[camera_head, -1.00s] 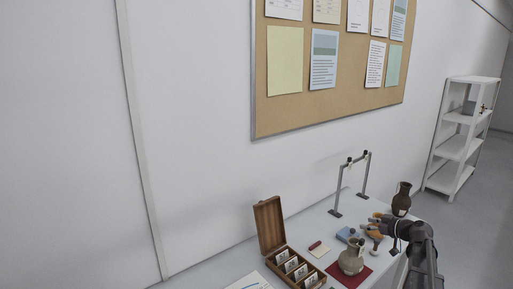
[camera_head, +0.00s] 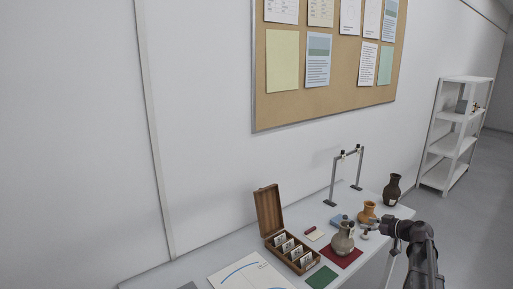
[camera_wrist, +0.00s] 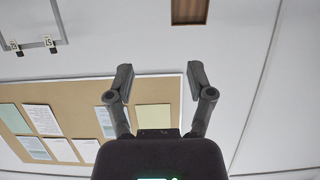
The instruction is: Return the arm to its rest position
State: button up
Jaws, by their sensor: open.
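My arm stands at the right front of the table in the head view, bent at a dark joint. My gripper (camera_head: 372,227) points left, near the vessels, and is partly hard to make out there. In the wrist view my gripper (camera_wrist: 160,77) has its two dark fingers spread wide with nothing between them. Beyond the fingers are the wall and the cork board (camera_wrist: 158,90).
On the table (camera_head: 215,262) are a grey-brown jug (camera_head: 342,241) on a red mat, an orange jug (camera_head: 367,212), a dark vase (camera_head: 392,190), an open wooden box (camera_head: 270,212), a green mat (camera_head: 321,277) and a metal stand (camera_head: 333,180). White shelves (camera_head: 447,148) stand far right.

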jog(key=s+a+f+m+g+h, duration=0.1)
jog(key=s+a+f+g, duration=0.25)
jog(key=s+a, duration=0.4)
jog(key=s+a+f+m+g+h, duration=0.1)
jog(key=s+a+f+m+g, duration=0.25)
jog(key=a, duration=0.65)
jog(key=s+a+f+m+g+h, duration=0.1)
jog(key=s+a+f+g+h, duration=0.1)
jog(key=s, duration=0.5)
jog(key=s+a+f+m+g+h, duration=0.2)
jog(key=s+a+h, duration=0.2)
jog(key=s, duration=0.4)
jog(key=shift+s+a+f+h+p, duration=0.3)
jog(key=shift+a, duration=0.05)
